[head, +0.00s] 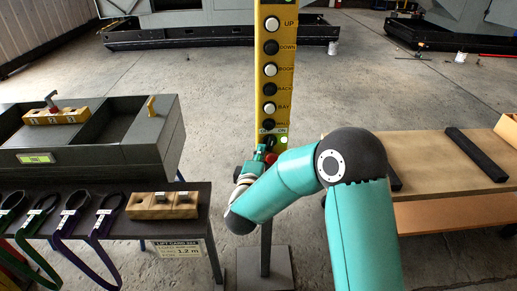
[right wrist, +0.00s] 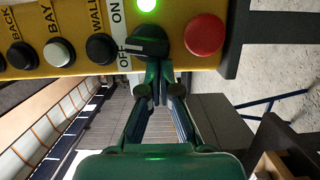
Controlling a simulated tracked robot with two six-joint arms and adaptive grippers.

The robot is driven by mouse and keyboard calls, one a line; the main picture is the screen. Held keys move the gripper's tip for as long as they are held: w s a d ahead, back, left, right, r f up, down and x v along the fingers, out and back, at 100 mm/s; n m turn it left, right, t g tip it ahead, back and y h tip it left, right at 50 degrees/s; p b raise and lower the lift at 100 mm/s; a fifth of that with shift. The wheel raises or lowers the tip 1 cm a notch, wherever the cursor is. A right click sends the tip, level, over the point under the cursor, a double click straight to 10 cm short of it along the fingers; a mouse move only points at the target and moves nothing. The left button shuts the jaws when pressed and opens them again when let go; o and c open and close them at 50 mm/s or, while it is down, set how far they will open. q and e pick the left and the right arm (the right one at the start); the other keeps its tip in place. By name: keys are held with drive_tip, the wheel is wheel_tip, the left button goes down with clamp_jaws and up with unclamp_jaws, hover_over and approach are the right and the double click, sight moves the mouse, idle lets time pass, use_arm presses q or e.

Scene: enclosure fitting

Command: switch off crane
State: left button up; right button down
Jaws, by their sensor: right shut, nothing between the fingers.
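The crane's yellow control panel (head: 272,85) stands upright on a post, with a column of black and white buttons. In the right wrist view a black rotary knob (right wrist: 150,41) sits beside the labels ON and OFF; I cannot tell clearly which one it points at. A green lamp (right wrist: 148,5) beside it is lit and also shows in the head view (head: 284,140). A red round button (right wrist: 205,34) is on the knob's other side. My right gripper (right wrist: 157,78) is shut and empty, its fingertips at the knob's edge; I cannot tell whether they touch. My left gripper is not in view.
A dark bench (head: 190,215) with straps and a wooden block (head: 163,205) stands on the left, a grey enclosure (head: 105,135) behind it. A wooden table (head: 425,150) with black bars (head: 475,153) is on the right. The concrete floor behind the panel is mostly clear.

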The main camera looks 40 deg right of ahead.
drive_tip(key=shift+s+d+f+n, duration=0.15)
drive_tip(key=shift+f+n, duration=0.2)
drive_tip(key=shift+n, duration=0.65)
idle(1.1)
drive_tip(key=s+a+b, duration=0.2)
drive_tip(key=s+a, duration=0.3)
drive_tip(key=a, duration=0.5)
drive_tip(key=shift+a+f, duration=0.25)
drive_tip(key=shift+f, duration=0.1)
drive_tip(key=shift+w, duration=0.1)
